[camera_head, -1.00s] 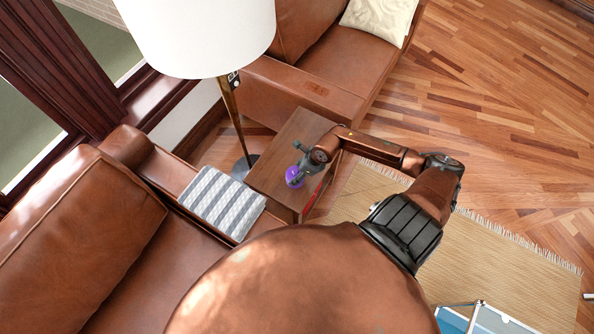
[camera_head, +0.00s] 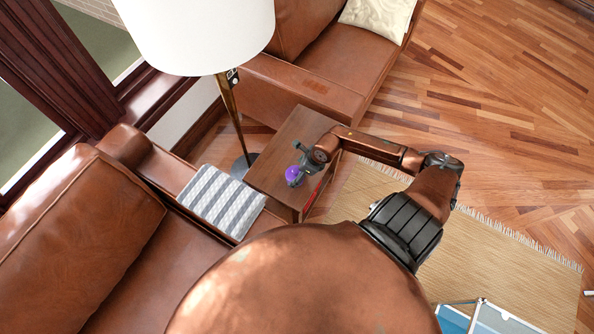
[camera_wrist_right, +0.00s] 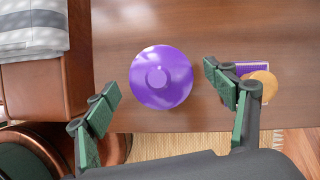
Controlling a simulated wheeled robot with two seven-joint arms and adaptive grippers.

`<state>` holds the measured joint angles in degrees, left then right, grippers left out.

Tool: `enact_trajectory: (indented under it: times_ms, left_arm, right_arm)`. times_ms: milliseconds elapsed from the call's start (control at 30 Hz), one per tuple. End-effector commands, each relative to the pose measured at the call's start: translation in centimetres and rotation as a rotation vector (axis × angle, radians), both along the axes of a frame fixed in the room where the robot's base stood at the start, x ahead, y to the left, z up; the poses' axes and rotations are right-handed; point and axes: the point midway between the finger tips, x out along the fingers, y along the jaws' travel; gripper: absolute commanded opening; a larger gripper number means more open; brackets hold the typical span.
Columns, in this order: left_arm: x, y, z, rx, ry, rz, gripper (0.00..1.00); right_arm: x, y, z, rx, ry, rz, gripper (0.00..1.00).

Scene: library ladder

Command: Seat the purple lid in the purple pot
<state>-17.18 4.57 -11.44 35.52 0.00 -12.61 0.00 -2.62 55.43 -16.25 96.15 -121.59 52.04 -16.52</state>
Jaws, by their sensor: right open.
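A round, glossy purple lid (camera_wrist_right: 161,77) with a small knob at its middle shows from above in the right wrist view. It also shows as a purple shape on the small wooden side table in the head view (camera_head: 292,173). No separate purple pot shows; I cannot tell from above whether the lid sits in it, as anything beneath is hidden. My right gripper (camera_wrist_right: 168,108) is open and empty, its green-padded fingers wide apart on either side of the lid and clear of it. In the head view the right gripper (camera_head: 304,168) is beside the lid. My left gripper is out of view.
The wooden side table (camera_head: 276,165) stands between two brown leather sofas. A flat purple item (camera_wrist_right: 250,69) and a round tan piece (camera_wrist_right: 264,83) lie beside the right finger. A floor lamp (camera_head: 230,105) and a striped cloth (camera_head: 222,203) are close by.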

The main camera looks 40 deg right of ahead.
Motion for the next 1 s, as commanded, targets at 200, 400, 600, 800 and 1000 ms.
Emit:
enact_trajectory:
  times_ms: [200,400,600,800,1000]
  left_arm:
    - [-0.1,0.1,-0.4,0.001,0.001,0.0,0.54]
    - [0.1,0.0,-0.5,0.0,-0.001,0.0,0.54]
    - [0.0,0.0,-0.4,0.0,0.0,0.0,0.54]
    - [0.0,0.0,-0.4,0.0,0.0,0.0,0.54]
    - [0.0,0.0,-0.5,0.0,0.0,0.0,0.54]
  right_arm:
    - [-0.1,-0.1,0.2,0.0,0.001,0.0,0.77]
    - [-0.9,-0.6,2.3,-0.005,0.001,0.003,0.77]
    - [-2.4,-1.3,6.3,-0.005,0.001,0.003,0.77]
    - [-3.6,-1.9,9.5,-0.004,0.001,0.001,0.77]
    - [-4.1,-2.1,11.0,-0.001,0.002,0.001,0.77]
